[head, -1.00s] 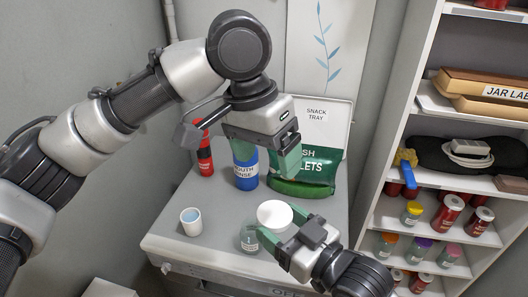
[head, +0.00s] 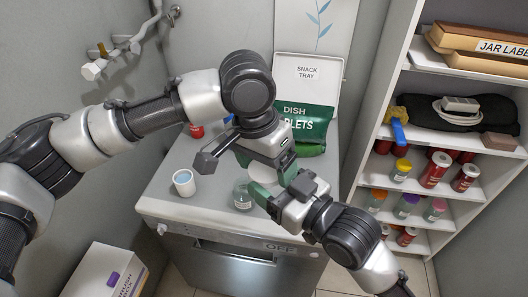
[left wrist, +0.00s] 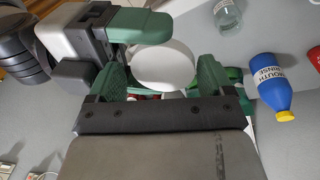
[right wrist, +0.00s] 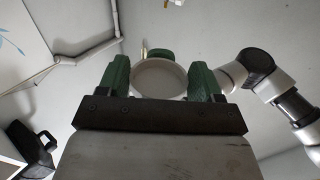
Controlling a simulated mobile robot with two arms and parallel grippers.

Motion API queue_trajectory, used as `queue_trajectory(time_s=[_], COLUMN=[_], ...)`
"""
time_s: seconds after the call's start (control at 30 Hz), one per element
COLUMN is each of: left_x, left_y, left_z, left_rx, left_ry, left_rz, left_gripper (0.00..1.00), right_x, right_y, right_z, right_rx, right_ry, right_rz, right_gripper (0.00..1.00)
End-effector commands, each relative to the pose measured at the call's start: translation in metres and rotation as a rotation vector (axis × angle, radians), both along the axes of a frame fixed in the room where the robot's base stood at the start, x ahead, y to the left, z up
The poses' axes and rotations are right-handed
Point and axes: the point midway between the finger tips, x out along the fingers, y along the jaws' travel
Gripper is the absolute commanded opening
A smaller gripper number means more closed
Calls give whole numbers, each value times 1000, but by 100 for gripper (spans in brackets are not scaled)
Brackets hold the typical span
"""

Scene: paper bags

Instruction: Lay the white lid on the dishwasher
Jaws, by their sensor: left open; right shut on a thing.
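The white lid is a round disc in the left wrist view (left wrist: 163,66), and it shows from its hollow side in the right wrist view (right wrist: 160,80). My right gripper (right wrist: 160,74) is shut on it. My left gripper (left wrist: 162,72) is open, with its fingers on either side of the lid; I cannot tell whether they touch it. In the head view, my left gripper (head: 265,162) and right gripper meet above the dishwasher (head: 212,205) and mostly hide the lid. The dishwasher has a grey top and a front marked OFF.
A clear glass jar (head: 243,198) and a white cup (head: 184,183) stand on the dishwasher top. A green tablets bag (head: 310,125) and a snack tray sign (head: 305,80) stand behind. A blue mouth rinse bottle (left wrist: 270,85) stands there too. Shelves (head: 440,190) rise at right.

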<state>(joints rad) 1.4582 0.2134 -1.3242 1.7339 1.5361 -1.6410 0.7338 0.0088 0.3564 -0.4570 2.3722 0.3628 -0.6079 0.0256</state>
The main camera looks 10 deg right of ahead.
Motion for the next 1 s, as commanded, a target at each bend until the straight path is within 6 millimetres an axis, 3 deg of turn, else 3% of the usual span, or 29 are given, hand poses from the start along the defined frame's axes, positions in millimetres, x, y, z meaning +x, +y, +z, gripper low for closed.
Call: queue_trajectory(time_s=[0.23,0.47,0.6,0.63,0.8,1.0], left_x=[0,-1,-2,-2,-1,-1], left_y=[0,-1,-1,-2,-1,-1], left_z=[-1,-1,0,0,0,0], left_rx=[0,-1,-3,-3,-2,-1], left_ry=[0,1,2,2,1,1], left_rz=[-1,-2,-4,-5,-4,-2], left_gripper=[82,46,44,44,40,40], right_x=[0,0,0,0,0,0], right_y=[0,0,0,0,0,0], right_z=[0,0,0,0,0,0], right_rx=[0,0,-1,-1,-1,0], right_ry=[0,0,1,1,1,0], right_rz=[0,0,0,0,0,0], right_gripper=[44,44,44,67,93,95])
